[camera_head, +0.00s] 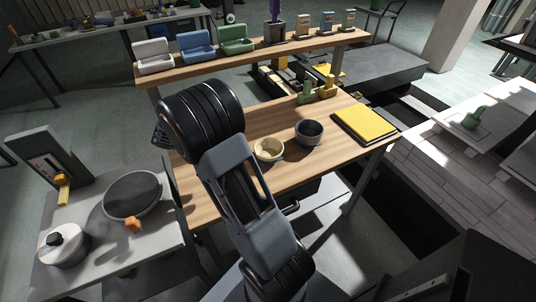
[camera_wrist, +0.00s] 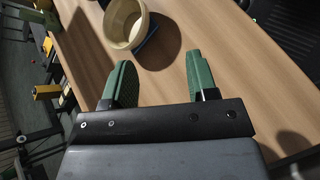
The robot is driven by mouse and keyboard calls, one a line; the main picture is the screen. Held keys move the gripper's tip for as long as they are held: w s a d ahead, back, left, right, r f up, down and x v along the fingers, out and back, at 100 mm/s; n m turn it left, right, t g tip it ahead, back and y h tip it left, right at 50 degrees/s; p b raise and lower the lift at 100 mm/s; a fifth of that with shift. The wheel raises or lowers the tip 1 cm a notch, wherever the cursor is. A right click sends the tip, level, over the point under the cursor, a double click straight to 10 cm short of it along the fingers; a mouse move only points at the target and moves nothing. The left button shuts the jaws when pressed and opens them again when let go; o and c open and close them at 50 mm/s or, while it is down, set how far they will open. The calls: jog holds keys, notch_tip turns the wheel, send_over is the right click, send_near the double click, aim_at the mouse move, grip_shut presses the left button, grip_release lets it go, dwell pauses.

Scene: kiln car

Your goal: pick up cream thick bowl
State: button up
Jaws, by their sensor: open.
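The cream thick bowl (camera_head: 269,149) stands upright on the wooden table, just right of my arm in the head view. In the wrist view the cream bowl (camera_wrist: 126,24) is at the top, with a small dark blue piece partly under its right side. My gripper (camera_wrist: 159,82) has two green fingers spread apart with bare table between them. It is empty, and the bowl lies beyond the fingertips, apart from them. In the head view my arm hides the gripper's fingers.
A dark grey bowl (camera_head: 309,132) stands close to the right of the cream bowl. A yellow book-like item (camera_head: 366,124) lies at the table's right. Small green and yellow items (camera_head: 318,91) stand at the back. A raised shelf (camera_head: 262,57) with boxes runs behind. Bare wood (camera_head: 238,184) lies in front.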

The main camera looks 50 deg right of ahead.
aim_at(266, 157)
jog(key=d+f, duration=0.2)
jog(key=d, duration=0.1)
jog(key=s+d+f+n+g+h, duration=0.1)
jog(key=d+f, duration=0.1)
jog(key=d, duration=0.1)
jog(key=s+d+f+g+h, duration=0.1)
jog(key=d, duration=0.1)
jog(key=shift+d+f, duration=0.4)
jog(key=shift+p+x, duration=0.7)
jog(key=shift+x, duration=2.45)
jog(key=shift+c, duration=0.4)
jog(key=shift+f, duration=0.1)
grip_shut()
